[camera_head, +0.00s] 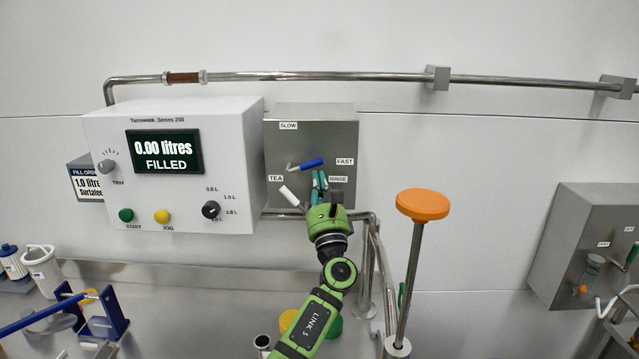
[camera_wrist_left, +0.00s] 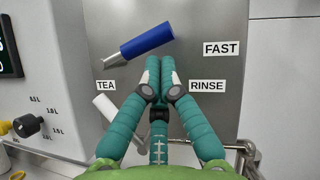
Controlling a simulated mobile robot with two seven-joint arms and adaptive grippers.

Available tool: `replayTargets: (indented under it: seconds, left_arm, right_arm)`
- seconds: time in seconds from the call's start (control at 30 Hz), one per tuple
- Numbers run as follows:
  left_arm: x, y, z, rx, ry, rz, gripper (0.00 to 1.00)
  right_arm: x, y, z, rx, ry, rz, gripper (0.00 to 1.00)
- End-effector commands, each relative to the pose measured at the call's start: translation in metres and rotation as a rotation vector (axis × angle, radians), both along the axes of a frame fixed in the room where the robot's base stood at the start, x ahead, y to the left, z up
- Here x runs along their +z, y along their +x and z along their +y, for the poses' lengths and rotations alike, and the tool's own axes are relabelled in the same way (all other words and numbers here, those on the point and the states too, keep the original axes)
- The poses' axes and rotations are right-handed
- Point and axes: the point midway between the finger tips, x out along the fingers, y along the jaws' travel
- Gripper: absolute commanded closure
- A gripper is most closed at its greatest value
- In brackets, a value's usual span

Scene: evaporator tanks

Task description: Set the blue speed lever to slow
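The blue speed lever (camera_head: 307,164) is on the front of a grey metal box (camera_head: 335,125), with a SLOW label (camera_head: 288,126) above it and a FAST label (camera_head: 345,161) to its right. Its blue handle points right and slightly up. In the left wrist view the blue lever (camera_wrist_left: 147,40) lies just above my fingertips. My left gripper (camera_head: 320,180) is in front of the box, below the lever; in the wrist view its teal fingers (camera_wrist_left: 160,62) are together with nothing visible between them. Whether they touch the lever is unclear. My right gripper is out of view.
A white lever (camera_head: 292,197) sits below, between the TEA (camera_head: 275,179) and RINSE (camera_head: 338,179) labels. A white control unit (camera_head: 190,160) adjoins on the left. An orange-topped post (camera_head: 423,205) stands to the right. Pipes run above and below the box.

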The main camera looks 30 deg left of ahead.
Motion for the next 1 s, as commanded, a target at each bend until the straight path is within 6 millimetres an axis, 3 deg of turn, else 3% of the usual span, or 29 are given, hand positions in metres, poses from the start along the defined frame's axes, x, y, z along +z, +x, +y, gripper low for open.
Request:
replayTargets:
  seconds: [1.0]
  left_arm:
    - [0.015,0.001,-0.002,-0.001,-0.168,-0.106,1.00]
  right_arm:
    - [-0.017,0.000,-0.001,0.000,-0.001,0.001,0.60]
